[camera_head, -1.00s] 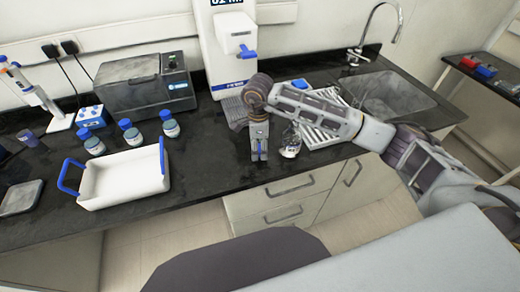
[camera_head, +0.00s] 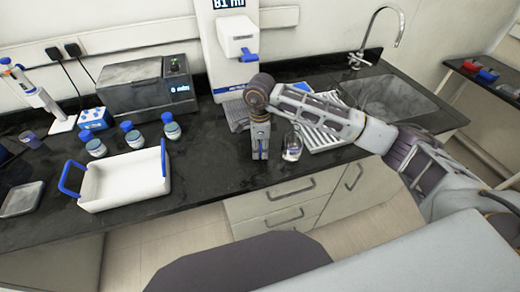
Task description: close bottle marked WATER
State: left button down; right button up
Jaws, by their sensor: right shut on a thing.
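Several small bottles with blue caps stand on the dark bench at the left: a left one (camera_head: 95,147), a middle one (camera_head: 133,137) and a right one (camera_head: 172,128). Their labels are too small to read, so I cannot tell which is marked WATER. A clear glass vessel (camera_head: 292,149) stands near the bench's front edge. My right gripper (camera_head: 260,155) points down just left of this vessel, apart from the blue-capped bottles. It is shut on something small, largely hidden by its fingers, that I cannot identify. My left gripper is not in view.
A white tray with blue handles (camera_head: 122,190) sits in front of the bottles. A grey box-shaped device (camera_head: 145,88) and a white dispenser (camera_head: 228,50) stand behind. A white rack (camera_head: 328,132) and the sink (camera_head: 395,98) lie right. The bench between tray and gripper is clear.

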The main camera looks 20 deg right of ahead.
aim_at(260, 149)
notch_tip(260, 149, up, 8)
jog(key=shift+f+b, duration=0.1)
jog(key=shift+b, duration=0.3)
jog(key=shift+r, duration=0.65)
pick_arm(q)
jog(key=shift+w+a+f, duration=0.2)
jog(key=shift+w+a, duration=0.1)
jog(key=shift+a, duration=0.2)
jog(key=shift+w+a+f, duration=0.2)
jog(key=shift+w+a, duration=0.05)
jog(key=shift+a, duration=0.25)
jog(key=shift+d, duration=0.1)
